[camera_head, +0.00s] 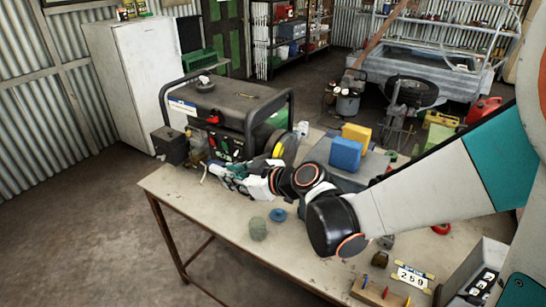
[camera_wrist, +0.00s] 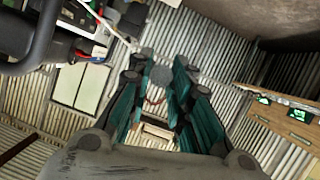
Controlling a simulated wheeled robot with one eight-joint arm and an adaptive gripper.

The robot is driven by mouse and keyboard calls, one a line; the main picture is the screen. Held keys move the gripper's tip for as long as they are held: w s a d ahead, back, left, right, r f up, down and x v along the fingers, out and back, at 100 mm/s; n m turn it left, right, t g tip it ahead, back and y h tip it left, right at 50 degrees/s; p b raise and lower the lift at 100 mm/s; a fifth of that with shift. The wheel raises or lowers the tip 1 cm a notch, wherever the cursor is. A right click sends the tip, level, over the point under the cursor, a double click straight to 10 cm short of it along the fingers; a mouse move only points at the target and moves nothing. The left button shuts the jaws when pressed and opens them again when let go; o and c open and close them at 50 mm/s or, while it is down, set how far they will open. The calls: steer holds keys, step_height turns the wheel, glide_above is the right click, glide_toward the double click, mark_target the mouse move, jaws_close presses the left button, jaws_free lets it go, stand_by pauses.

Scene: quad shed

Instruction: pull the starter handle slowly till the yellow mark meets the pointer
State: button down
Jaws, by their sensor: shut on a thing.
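The generator (camera_head: 222,105), dark with a black tube frame, stands on the workbench. My gripper (camera_head: 217,170) is low in front of it, at its panel side. A thin pale cord (camera_wrist: 106,22) runs from the generator side at upper left toward the fingertips. I cannot make out the yellow mark or the pointer on the cord in either view.
The workbench (camera_head: 165,187) also bears a blue block (camera_head: 346,154), a yellow block (camera_head: 357,134), a green ball-like thing (camera_head: 258,229) and a blue ring (camera_head: 278,214). A number plate (camera_head: 413,276) lies at the front right. The bench's front left is clear.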

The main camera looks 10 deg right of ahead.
steer(key=shift+s+a+r+p, duration=0.3)
steer(key=shift+s+a, duration=0.2)
steer(key=shift+s, duration=0.15)
steer(key=shift+s+a+r+p, duration=0.15)
steer(key=shift+s+a+r, duration=0.1)
steer(key=shift+s+a, duration=0.3)
steer(key=shift+s+a+r, duration=0.15)
steer(key=shift+s, duration=0.3)
steer(key=w+d+f+b, duration=0.5)
steer(key=w+d, duration=0.4)
steer(key=w, duration=0.2)
steer(key=shift+w+f+b, duration=0.2)
steer(key=shift+w+b, duration=0.1)
steer(key=shift+b, duration=0.05)
stand_by(1.1)
steer(key=c, duration=1.4)
jaws_free()
steer(key=shift+o, duration=0.2)
